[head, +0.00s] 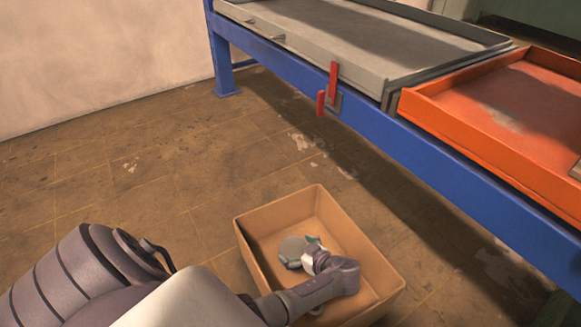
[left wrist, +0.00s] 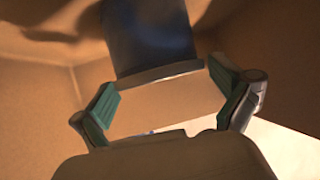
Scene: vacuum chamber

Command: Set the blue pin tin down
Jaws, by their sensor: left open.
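The blue pin tin (left wrist: 150,35) shows in the left wrist view as a dark blue-grey cylinder with a paler rim, partly cut off by the top edge. The tin's base is hidden. My right gripper is not in view.
The open box stands on the brown tiled floor (head: 150,190). A blue-framed bench (head: 400,140) with a grey top and a red latch (head: 333,82) runs behind it. An orange tray (head: 490,110) is on the right. Floor to the left is clear.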

